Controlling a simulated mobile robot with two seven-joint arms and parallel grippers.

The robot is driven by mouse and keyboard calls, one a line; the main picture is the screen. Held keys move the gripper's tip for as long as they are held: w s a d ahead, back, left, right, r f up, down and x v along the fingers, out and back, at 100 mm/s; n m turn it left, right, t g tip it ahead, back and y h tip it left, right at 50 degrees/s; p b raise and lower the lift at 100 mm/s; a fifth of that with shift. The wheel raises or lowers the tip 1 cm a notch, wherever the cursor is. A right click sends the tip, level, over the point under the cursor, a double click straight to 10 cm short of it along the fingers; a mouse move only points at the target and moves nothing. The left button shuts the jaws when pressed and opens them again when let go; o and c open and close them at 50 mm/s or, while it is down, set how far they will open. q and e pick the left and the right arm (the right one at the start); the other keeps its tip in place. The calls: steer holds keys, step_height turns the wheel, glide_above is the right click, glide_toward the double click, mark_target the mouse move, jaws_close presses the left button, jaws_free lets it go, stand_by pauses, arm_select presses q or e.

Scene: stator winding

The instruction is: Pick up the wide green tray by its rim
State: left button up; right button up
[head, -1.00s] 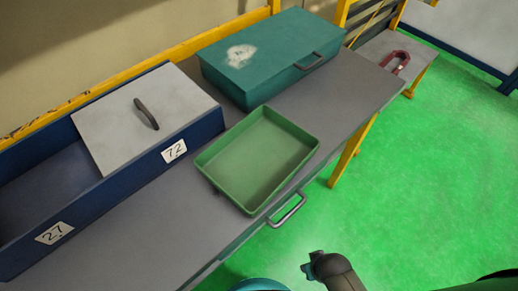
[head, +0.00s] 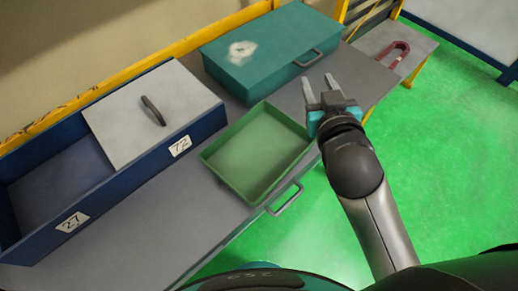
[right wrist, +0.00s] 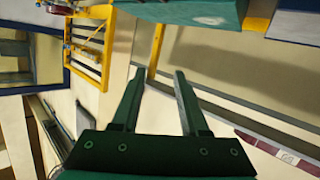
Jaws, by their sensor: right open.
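The wide green tray (head: 228,174) is empty and sits upright on the grey bench, its right side near the front edge. My right gripper (head: 322,84) is open and empty in the head view. It shows above the right end of the bench, right of the tray and apart from it. Its two open fingers also show in the right wrist view (right wrist: 157,73), with nothing between them; the tray is not in that view. My left gripper is in neither current view.
A teal lidded box (head: 270,55) stands behind the tray. A blue bin (head: 130,188) with a grey lid (head: 150,118) lies to the left. A drawer handle (head: 285,200) sticks out below the bench (head: 160,222). A red horseshoe-shaped object (head: 399,53) lies on a far surface.

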steer(key=a+r+n+t+y, duration=0.4)
steer(key=a+r+n+y, duration=0.7)
steer(key=a+r+y, duration=0.55)
steer(key=s+a+f+n+g+y, duration=0.4)
steer(key=s+a+n+g, duration=0.6)
steer(key=n+g, duration=0.75)
steer(key=m+g+h, duration=0.2)
steer(key=m+h, duration=0.1)
steer(key=h, duration=1.7)
glide_above(286, 176)
steer(key=shift+t, duration=0.25)
steer(key=f, duration=2.9)
steer(key=shift+w+a+f+b, duration=0.2)
steer(key=shift+w+f+b, duration=0.1)
steer(key=shift+f+b, duration=0.05)
steer(key=f, duration=0.4)
steer(key=shift+s+d+f, duration=0.15)
steer(key=shift+s+f, duration=0.15)
steer(key=shift+s, duration=0.05)
steer(key=shift+f, duration=0.5)
jaws_close()
